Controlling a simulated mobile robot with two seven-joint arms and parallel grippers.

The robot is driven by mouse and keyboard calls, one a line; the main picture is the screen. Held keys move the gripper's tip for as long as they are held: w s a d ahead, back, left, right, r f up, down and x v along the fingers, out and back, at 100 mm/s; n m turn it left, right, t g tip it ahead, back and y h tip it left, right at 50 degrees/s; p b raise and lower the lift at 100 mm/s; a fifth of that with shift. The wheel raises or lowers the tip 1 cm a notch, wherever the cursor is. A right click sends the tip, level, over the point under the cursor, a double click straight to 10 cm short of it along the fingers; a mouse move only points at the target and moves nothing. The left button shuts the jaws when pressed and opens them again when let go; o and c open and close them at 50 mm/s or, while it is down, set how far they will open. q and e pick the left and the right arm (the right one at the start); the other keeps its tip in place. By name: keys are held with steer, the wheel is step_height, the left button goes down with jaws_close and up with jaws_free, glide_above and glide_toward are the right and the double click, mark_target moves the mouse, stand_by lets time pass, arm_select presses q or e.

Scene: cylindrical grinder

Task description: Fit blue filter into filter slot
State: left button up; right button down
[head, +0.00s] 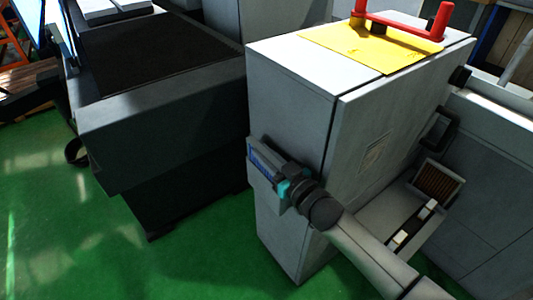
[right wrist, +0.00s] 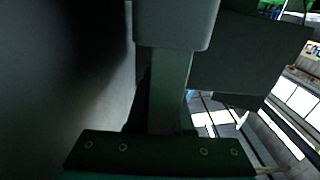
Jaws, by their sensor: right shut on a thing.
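The blue filter (head: 263,158) is at the left side face of the tall grey cabinet, in the head view. Only a narrow blue part of it shows, at the top of a grey box-like housing (head: 262,181) that juts from that face. My right gripper (head: 283,183) is at the right end of the filter, shut on it. The gripper hides the filter's near end, and I cannot tell how deep the filter sits in the slot. The right wrist view is dark and shows a grey block (right wrist: 178,25) close ahead of my gripper. My left gripper is not in view.
The tall grey cabinet (head: 290,125) carries a yellow sheet (head: 345,45) and a red handle (head: 440,20) on top. A dark machine (head: 165,110) stands to the left. A brown-faced framed unit (head: 437,182) is at the right. Green floor (head: 75,220) is free at lower left.

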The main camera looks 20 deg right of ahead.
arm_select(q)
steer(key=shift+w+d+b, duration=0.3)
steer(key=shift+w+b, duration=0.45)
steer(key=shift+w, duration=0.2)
arm_select(e)
steer(key=shift+a+f, duration=0.2)
steer(key=shift+f, duration=1.15)
steer(key=c, duration=1.2)
jaws_free()
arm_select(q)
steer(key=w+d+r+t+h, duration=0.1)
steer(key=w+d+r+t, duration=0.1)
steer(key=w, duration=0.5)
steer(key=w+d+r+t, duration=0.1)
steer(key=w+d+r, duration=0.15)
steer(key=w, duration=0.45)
arm_select(e)
steer(key=o, duration=0.5)
steer(key=shift+w, duration=0.1)
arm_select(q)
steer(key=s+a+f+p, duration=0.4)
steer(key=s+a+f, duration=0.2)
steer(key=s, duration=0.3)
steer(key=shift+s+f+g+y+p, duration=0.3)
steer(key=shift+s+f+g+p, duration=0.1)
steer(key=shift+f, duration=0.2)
arm_select(e)
steer(key=v, duration=1.5)
steer(key=shift+r, duration=0.2)
